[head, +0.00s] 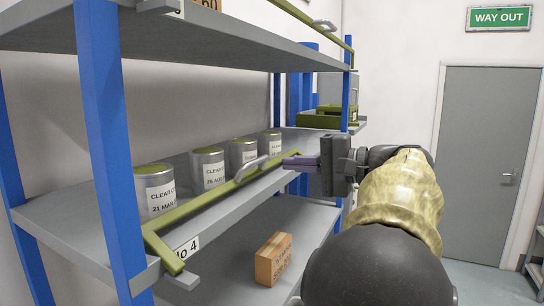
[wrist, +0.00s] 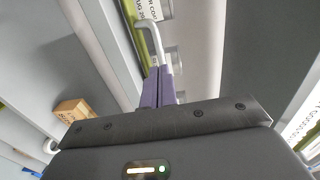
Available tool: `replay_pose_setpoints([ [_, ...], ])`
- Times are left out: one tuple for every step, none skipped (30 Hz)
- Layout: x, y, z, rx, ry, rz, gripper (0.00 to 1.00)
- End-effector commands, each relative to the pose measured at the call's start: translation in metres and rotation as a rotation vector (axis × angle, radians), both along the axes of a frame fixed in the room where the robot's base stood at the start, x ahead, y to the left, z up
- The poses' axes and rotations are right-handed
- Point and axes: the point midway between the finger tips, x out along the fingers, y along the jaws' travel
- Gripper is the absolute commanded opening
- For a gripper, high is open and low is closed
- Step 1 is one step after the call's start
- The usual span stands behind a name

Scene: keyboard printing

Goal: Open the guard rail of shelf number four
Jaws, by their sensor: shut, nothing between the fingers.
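Shelf number four (head: 245,205) is a grey shelf marked "No 4" on a label (head: 187,248) at its near front corner. Its olive green guard rail (head: 200,205) runs along the front, before several labelled cans (head: 208,170). A pale handle (head: 251,170) sticks out from the rail; the handle also shows in the wrist view (wrist: 153,36). My gripper (head: 286,162) is shut and empty, pointing left at the rail just beyond the handle. In the wrist view its purple fingertips (wrist: 158,70) are at the handle's lower end; I cannot tell whether they touch.
Blue posts (head: 110,140) carry the rack. An upper shelf (head: 200,45) with its own rail and handle (head: 324,24) hangs above. A cardboard box (head: 272,260) stands on the level below. A grey door (head: 485,160) and open floor are at right.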

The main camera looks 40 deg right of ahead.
Motion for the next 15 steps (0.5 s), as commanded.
replay_pose_setpoints([
  [0.008, 0.004, 0.003, 0.002, 0.001, 0.003, 0.0],
  [0.013, 0.007, 0.002, 0.001, 0.001, 0.004, 0.0],
  [0.02, 0.009, 0.002, 0.002, 0.001, 0.003, 0.0],
  [0.024, 0.011, 0.002, 0.003, 0.001, 0.004, 0.0],
  [0.028, 0.013, 0.002, 0.002, 0.001, 0.002, 0.0],
  [0.034, 0.016, 0.001, 0.002, 0.002, 0.003, 0.0],
  [0.037, 0.017, 0.0, 0.002, 0.002, 0.002, 0.0],
  [0.04, 0.018, 0.0, 0.002, 0.001, 0.002, 0.0],
  [0.044, 0.019, -0.001, 0.002, 0.001, 0.001, 0.0],
  [0.046, 0.02, -0.002, 0.001, 0.0, 0.0, 0.0],
  [0.047, 0.02, -0.003, 0.001, 0.0, -0.001, 0.0],
  [0.049, 0.021, -0.003, 0.001, 0.0, -0.001, 0.0],
  [0.05, 0.021, -0.004, 0.0, 0.0, -0.002, 0.0],
  [0.05, 0.021, -0.004, 0.0, 0.0, -0.002, 0.0],
  [0.051, 0.022, -0.005, 0.0, 0.0, -0.002, 0.0],
])
